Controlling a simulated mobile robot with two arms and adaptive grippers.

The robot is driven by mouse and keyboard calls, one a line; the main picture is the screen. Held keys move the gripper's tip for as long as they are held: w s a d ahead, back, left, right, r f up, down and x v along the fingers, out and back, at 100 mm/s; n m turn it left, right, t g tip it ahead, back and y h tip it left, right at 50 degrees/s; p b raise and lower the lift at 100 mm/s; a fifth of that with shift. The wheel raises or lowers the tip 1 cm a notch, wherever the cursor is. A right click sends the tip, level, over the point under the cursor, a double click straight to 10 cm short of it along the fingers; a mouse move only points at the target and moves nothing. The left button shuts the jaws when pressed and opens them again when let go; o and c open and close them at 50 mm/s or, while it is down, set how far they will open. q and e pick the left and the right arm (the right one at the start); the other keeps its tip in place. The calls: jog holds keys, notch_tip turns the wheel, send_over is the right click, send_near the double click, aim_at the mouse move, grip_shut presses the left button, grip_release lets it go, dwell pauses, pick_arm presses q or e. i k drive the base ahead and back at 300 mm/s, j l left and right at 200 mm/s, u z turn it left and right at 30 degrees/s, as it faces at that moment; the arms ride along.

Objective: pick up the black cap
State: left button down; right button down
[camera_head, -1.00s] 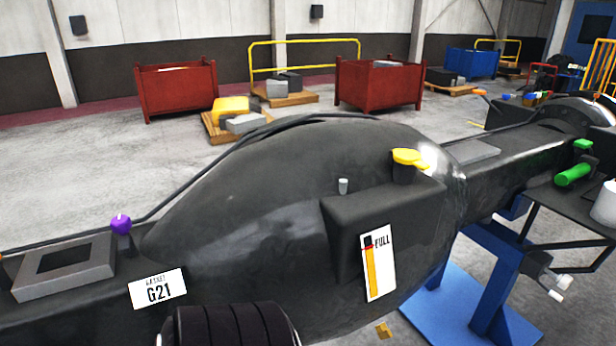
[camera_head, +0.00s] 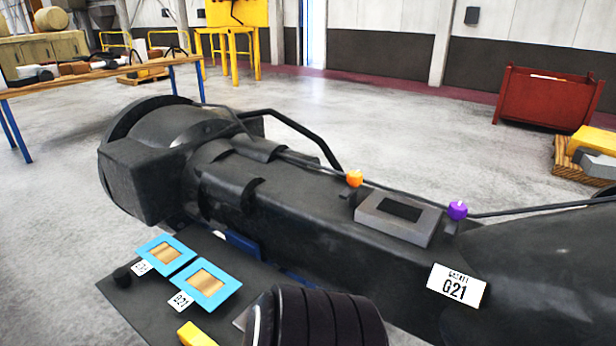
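A small black round piece (camera_head: 122,277), which looks like the black cap, sits at the left end of a dark shelf (camera_head: 135,305) beside the machine. It is beside a blue-framed plate (camera_head: 166,255) with a small white tag. Its dark colour blends with the shelf, so its shape is hard to make out. Neither gripper can be made out in view. A dark ribbed cylinder (camera_head: 318,322) rises at the bottom edge and covers part of the shelf. I cannot tell whether it is part of my arm.
A second blue-framed plate (camera_head: 206,285) and a yellow block (camera_head: 196,335) lie on the shelf. The long black casting (camera_head: 290,225) carries a grey frame (camera_head: 398,217), an orange knob (camera_head: 355,178), a purple knob (camera_head: 457,210) and a G21 label (camera_head: 457,286). A workbench (camera_head: 100,72) stands behind left. Open floor lies between.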

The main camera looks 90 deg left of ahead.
aim_at(121, 276)
jog(key=j+u, duration=0.15)
jog(key=u, duration=3.95)
jog(key=z, duration=0.5)
jog(key=k+l+z, duration=0.1)
jog(key=z, duration=0.85)
jog(key=l+z, duration=0.1)
jog(key=z, duration=0.4)
jog(key=l+z, duration=0.1)
jog(key=z, duration=0.35)
jog(key=l+z, duration=0.1)
jog(key=z, duration=0.4)
jog(key=l+z, duration=0.1)
jog(key=z, duration=0.35)
jog(key=u, duration=3.4)
